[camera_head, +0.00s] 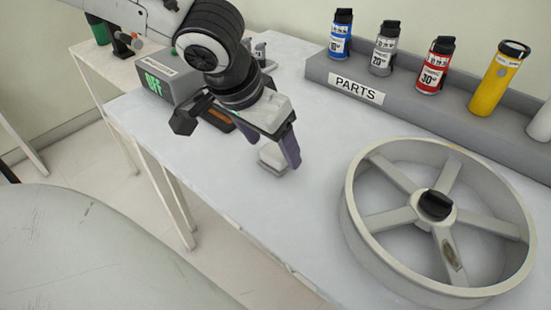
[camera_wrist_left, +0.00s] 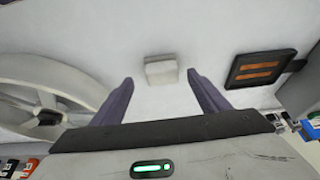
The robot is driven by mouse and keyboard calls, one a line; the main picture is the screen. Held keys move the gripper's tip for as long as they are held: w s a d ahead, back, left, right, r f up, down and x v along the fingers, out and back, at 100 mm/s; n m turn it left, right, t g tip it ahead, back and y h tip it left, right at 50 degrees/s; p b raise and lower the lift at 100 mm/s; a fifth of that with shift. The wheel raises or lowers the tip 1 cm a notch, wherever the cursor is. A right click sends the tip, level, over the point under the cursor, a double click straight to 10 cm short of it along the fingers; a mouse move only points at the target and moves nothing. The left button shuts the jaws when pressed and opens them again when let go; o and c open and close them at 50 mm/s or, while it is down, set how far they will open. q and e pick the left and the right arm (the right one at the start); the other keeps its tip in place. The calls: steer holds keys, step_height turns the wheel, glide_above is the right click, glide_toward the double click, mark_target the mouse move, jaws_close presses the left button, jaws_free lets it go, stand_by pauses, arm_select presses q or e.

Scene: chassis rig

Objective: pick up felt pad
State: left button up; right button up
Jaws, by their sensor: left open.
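The felt pad appears to be the small pale grey-white block (camera_head: 273,158) on the table in front of my left gripper. It also shows in the left wrist view (camera_wrist_left: 161,70), ahead of the fingertips and roughly between their lines. My left gripper (camera_head: 284,158) is open and empty, its purple fingers pointing down beside the block in the head view. In the left wrist view the two fingers (camera_wrist_left: 160,78) stand apart with the block between and a little beyond them. Part of the block is hidden by a finger in the head view. My right gripper is not in view.
A large spoked wheel (camera_head: 358,232) lies on the table (camera_head: 225,185) to the right. A grey shelf labelled PARTS (camera_head: 320,72) holds several cans behind. A box reading OFF (camera_head: 155,84) and a dark tray with orange strips (camera_wrist_left: 240,71) lie near my left arm.

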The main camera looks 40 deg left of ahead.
mark_target(276, 150)
arm_select(q)
steer(key=x, duration=0.3)
steer(key=shift+w+a, duration=0.1)
steer(key=shift+a, duration=0.1)
steer(key=shift+w+f+b, duration=0.2)
steer(key=shift+f+b, duration=0.1)
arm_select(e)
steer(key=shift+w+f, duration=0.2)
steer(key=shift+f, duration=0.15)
arm_select(q)
steer(key=c, duration=1.1)
steer(key=shift+r, duration=0.2)
steer(key=shift+c, duration=0.2)
